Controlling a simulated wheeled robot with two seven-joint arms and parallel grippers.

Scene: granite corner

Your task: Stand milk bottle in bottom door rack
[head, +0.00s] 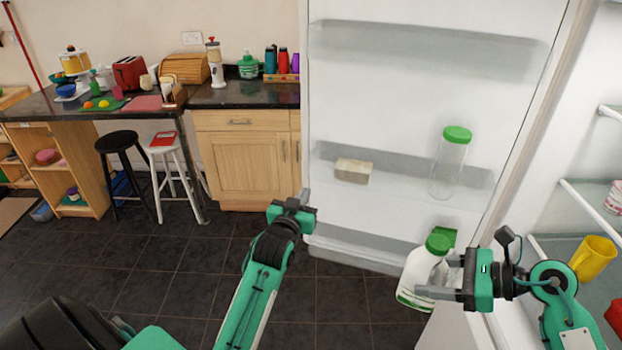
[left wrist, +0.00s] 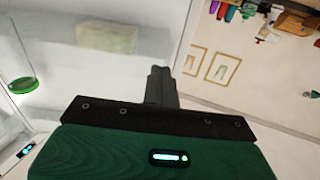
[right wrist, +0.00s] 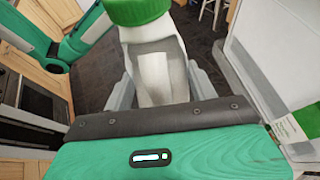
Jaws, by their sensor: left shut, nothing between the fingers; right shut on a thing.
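The white milk bottle (head: 416,280) with a green cap is in my right gripper (head: 440,277), tilted slightly and in front of the open fridge door. In the right wrist view the bottle (right wrist: 160,75) sits between the fingers, its cap towards the top edge. The bottom door rack (head: 350,243) runs along the low part of the door; the bottle and gripper hide its right end. The bottle appears in front of the rack, but I cannot tell the gap. My left gripper (head: 303,200) is shut and empty by the door's left edge; its closed fingers show in the left wrist view (left wrist: 160,86).
A green-topped item (head: 448,233) shows behind the bottle, partly hidden. The middle rack holds a clear jar (head: 449,170) with a green lid and a pale block (head: 353,171). Fridge shelves with a yellow mug (head: 592,258) stand right. Dark floor (head: 180,270) is clear at left.

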